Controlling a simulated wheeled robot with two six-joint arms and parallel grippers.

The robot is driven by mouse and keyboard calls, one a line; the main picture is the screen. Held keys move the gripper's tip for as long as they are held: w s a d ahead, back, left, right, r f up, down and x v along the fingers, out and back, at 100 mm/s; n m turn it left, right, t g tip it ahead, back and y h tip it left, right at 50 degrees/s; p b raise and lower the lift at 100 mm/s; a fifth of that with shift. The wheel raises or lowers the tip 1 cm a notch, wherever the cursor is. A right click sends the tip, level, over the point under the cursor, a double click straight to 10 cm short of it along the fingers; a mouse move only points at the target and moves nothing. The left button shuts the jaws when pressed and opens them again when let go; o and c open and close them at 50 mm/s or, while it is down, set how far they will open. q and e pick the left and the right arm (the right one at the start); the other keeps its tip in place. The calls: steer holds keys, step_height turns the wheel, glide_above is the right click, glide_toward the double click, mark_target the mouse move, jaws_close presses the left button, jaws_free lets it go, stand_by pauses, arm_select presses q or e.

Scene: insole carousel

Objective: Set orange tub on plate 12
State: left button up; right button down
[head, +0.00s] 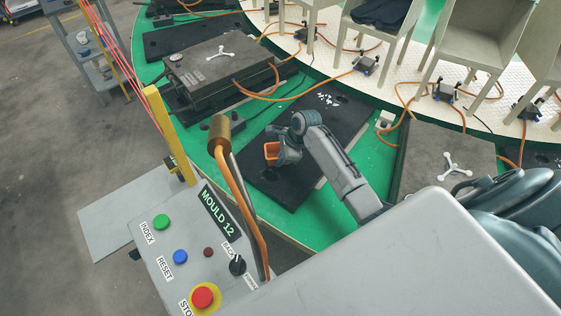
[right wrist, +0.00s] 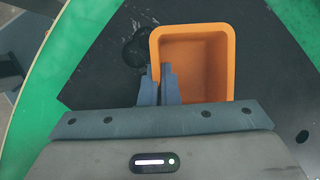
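The orange tub (head: 271,151) is over the black plate (head: 283,188) beside the MOULD 12 console. In the right wrist view the tub (right wrist: 205,65) shows its open top and empty inside. My right gripper (head: 283,152) has its fingers close together on one wall of the tub; they also show in the right wrist view (right wrist: 158,84). I cannot tell whether the tub touches the plate. No number shows on the plate itself. My left gripper is not in view.
The grey console (head: 185,232) with its buttons stands at the lower left, with a yellow post (head: 166,130) and a brass-ended orange cable (head: 220,132) nearby. A closed grey mould (head: 215,72) lies behind the plate. White specks (head: 330,99) lie at the plate's far end.

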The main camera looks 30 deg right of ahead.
step_height(320, 180, down, 2)
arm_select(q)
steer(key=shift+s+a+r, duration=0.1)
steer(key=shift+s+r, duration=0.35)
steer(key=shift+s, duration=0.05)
arm_select(e)
steer(key=shift+f, duration=0.2)
steer(key=c, duration=1.7)
jaws_free()
steer(key=shift+f, duration=0.1)
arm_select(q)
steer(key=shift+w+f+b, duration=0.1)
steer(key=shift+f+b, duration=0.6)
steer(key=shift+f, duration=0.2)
arm_select(e)
steer(key=v, duration=1.2)
steer(key=shift+a, duration=0.1)
